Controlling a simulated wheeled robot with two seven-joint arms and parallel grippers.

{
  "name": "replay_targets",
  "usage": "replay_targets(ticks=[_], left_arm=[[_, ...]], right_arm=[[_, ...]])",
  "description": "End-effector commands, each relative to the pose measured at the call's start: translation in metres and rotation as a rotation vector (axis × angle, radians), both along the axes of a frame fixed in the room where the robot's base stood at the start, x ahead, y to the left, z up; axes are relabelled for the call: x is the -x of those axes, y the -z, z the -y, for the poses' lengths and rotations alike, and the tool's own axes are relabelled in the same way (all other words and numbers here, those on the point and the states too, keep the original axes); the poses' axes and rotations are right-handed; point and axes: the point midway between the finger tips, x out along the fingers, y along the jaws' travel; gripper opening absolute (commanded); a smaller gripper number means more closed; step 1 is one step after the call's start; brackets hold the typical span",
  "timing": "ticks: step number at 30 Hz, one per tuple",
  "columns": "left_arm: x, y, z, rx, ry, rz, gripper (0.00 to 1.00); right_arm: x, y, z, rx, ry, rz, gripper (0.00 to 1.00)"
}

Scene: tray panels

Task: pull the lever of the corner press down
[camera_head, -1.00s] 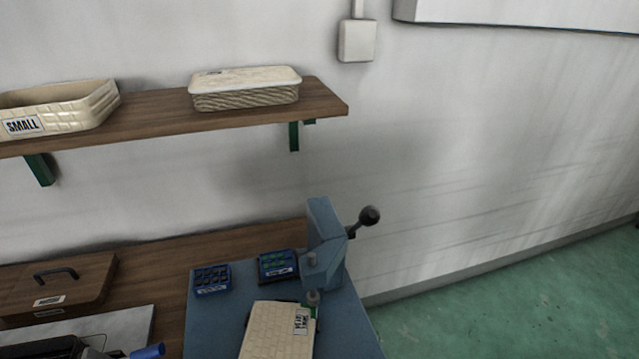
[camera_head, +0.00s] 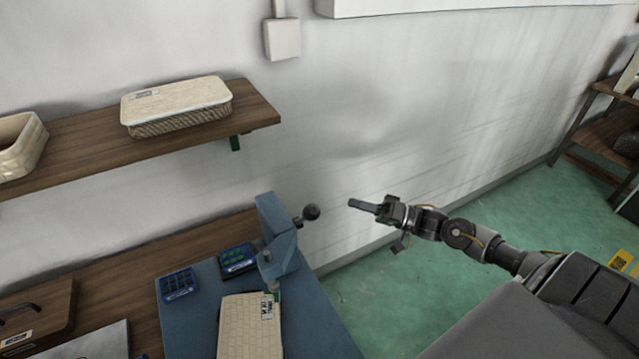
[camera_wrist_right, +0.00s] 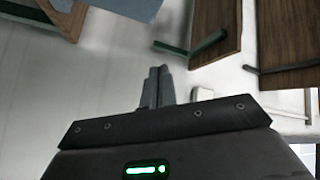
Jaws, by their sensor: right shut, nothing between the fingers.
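The blue corner press (camera_head: 276,235) stands on a blue board on the bench in the head view. Its lever, with a black ball knob (camera_head: 311,212), sticks out to the right and slightly up. My right gripper (camera_head: 352,203) is shut and empty, just right of the knob in the picture and apart from it. In the right wrist view its two fingers (camera_wrist_right: 158,86) lie together. The knob is not clearly seen in the wrist view. My left gripper is not in view.
A cream woven panel (camera_head: 250,325) lies under the press. Two small blue trays (camera_head: 178,283) sit on the blue board (camera_head: 330,335). A shelf (camera_head: 262,107) with a lidded basket (camera_head: 176,104) hangs above. Open floor (camera_head: 400,290) lies right of the bench.

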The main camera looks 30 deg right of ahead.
Motion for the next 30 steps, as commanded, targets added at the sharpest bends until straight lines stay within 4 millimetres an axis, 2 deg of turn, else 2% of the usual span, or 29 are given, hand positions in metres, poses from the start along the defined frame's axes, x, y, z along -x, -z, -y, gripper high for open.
replay_targets(ticks=[1, 3, 7, 11, 17, 30], left_arm=[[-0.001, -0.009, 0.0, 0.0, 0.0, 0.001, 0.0], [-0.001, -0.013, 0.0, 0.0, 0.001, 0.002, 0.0], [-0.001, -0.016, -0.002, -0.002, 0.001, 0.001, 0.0], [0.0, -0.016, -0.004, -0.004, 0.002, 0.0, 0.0], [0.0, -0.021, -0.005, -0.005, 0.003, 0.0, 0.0], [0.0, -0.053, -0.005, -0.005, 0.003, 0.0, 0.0]], right_arm=[[0.007, -0.037, -0.011, -0.039, -0.089, 0.001, 0.0], [0.018, -0.069, -0.024, -0.089, -0.193, -0.015, 0.0], [0.032, -0.101, -0.039, -0.138, -0.31, -0.046, 0.0], [0.036, -0.108, -0.042, -0.151, -0.34, -0.057, 0.0], [0.03, -0.112, -0.051, -0.153, -0.338, -0.055, 0.0], [-0.01, -0.134, -0.123, -0.154, -0.337, -0.054, 0.0]])
